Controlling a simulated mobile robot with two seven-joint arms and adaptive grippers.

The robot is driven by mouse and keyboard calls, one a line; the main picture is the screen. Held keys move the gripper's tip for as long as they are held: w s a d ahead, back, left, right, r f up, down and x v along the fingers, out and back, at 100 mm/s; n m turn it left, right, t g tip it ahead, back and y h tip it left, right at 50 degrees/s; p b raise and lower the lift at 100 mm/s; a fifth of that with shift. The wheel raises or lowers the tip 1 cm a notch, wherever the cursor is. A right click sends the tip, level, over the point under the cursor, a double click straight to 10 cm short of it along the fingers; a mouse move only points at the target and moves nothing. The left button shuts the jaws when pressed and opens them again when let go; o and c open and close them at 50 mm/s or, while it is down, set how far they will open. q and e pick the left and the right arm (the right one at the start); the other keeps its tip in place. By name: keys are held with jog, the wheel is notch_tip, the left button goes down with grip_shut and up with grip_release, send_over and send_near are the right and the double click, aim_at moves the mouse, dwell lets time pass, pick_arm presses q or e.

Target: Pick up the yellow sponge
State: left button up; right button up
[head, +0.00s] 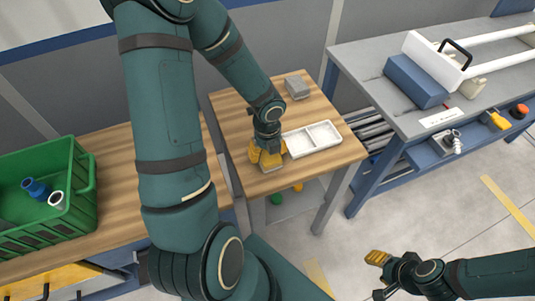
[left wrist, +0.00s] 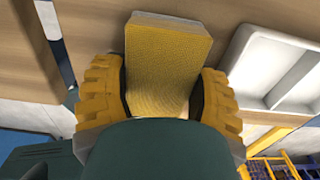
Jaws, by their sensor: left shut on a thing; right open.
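The yellow sponge (left wrist: 166,55) is a rectangular block with a pale edge, seen large in the left wrist view. My left gripper (left wrist: 165,92) is shut on it, with one yellow finger on each side. In the head view my left gripper (head: 267,154) is over the front part of the small wooden table, left of the white tray. The sponge is mostly hidden there. I cannot tell whether it touches the table. My right gripper (head: 378,258) is open and apart, over the floor at lower right.
A white two-compartment tray (head: 312,138) lies empty on the small wooden table (head: 235,106), with a grey block (head: 297,87) behind it. A green crate (head: 60,222) with pipe pieces stands at left. A grey workbench (head: 385,90) with a blue-and-white fixture stands at right.

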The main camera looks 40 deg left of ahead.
pick_arm(q)
jog(key=shift+r, duration=0.15)
notch_tip(320, 180, up, 8)
jog(key=p, duration=0.4)
jog(key=shift+r, duration=0.15)
jog(key=shift+r+p, duration=0.3)
jog(key=shift+r, duration=0.45)
jog(key=o, duration=0.4)
jog(key=c, duration=0.4)
jog(key=shift+d, duration=0.1)
